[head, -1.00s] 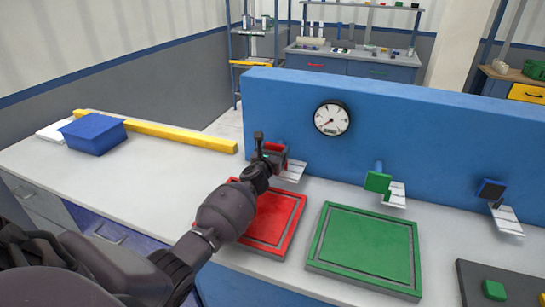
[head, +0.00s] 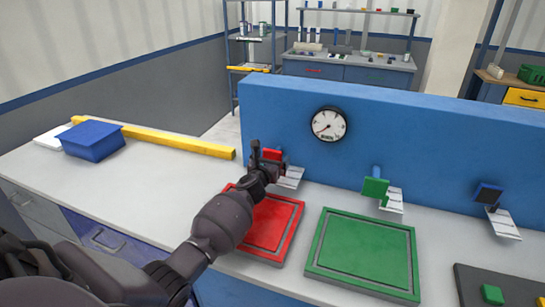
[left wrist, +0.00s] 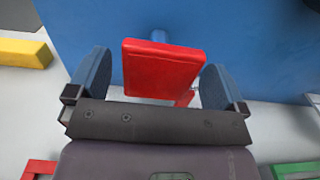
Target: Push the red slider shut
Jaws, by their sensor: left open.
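The red slider (head: 272,154) is a red block on the blue wall panel, above the red tray. In the left wrist view the red slider (left wrist: 160,70) shows as a red block in front of a round blue stem. My left gripper (head: 262,155) is at the red slider and partly covers it in the head view. In the left wrist view my left gripper (left wrist: 155,72) is open, with one finger on each side of the block. Gaps show beside the block, more clearly on the left. My right gripper is not in view.
A green slider (head: 375,188) and a dark blue slider (head: 489,193) stick out of the blue wall (head: 420,140) to the right. A red tray (head: 273,228) and a green tray (head: 362,250) lie below. A blue box (head: 93,140) and yellow bar (head: 160,138) lie at left.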

